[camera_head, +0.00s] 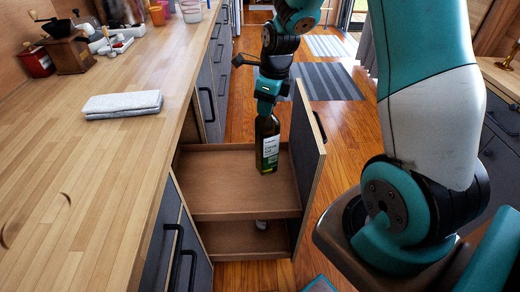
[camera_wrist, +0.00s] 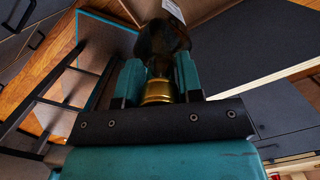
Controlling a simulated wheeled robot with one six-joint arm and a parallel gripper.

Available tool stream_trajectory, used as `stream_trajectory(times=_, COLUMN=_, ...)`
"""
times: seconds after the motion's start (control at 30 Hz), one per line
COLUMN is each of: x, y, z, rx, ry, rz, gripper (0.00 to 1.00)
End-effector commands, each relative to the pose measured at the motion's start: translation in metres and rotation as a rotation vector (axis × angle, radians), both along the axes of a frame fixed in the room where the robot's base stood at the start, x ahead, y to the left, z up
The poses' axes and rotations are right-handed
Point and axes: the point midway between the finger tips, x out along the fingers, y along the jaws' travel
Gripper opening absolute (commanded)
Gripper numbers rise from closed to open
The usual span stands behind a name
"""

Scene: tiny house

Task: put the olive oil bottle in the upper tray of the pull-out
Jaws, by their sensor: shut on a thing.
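The olive oil bottle (camera_head: 267,150) is dark green with a pale label and hangs upright from my gripper (camera_head: 268,108). My gripper is shut on its neck. In the camera_head view the bottle is over the back right part of the upper tray (camera_head: 225,190) of the pulled-out unit; I cannot tell whether its base touches the tray. In the camera_wrist view the gold neck (camera_wrist: 157,92) and dark body (camera_wrist: 163,42) of the bottle show between the fingers. The upper tray looks otherwise empty.
The pull-out's front panel (camera_head: 308,150) stands right of the bottle. A lower tray (camera_head: 240,240) holds a small pale thing. The wooden counter (camera_head: 90,180) runs along the left, with a folded grey cloth (camera_head: 123,104) and a coffee grinder (camera_head: 68,48).

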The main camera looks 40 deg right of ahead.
Motion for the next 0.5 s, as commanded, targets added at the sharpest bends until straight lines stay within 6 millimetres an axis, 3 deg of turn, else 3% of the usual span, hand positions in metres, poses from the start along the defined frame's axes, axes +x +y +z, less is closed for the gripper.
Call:
stream_trajectory(times=0.1, x=0.000, y=0.000, z=-0.032, rx=0.001, ry=0.003, rz=0.000, gripper=0.00)
stream_trajectory(times=0.3, x=0.000, y=0.000, z=-0.076, rx=0.000, ry=0.001, rz=0.001, gripper=0.00)
stream_trajectory(times=0.5, x=0.001, y=0.000, z=-0.095, rx=-0.001, ry=-0.003, rz=0.002, gripper=0.00)
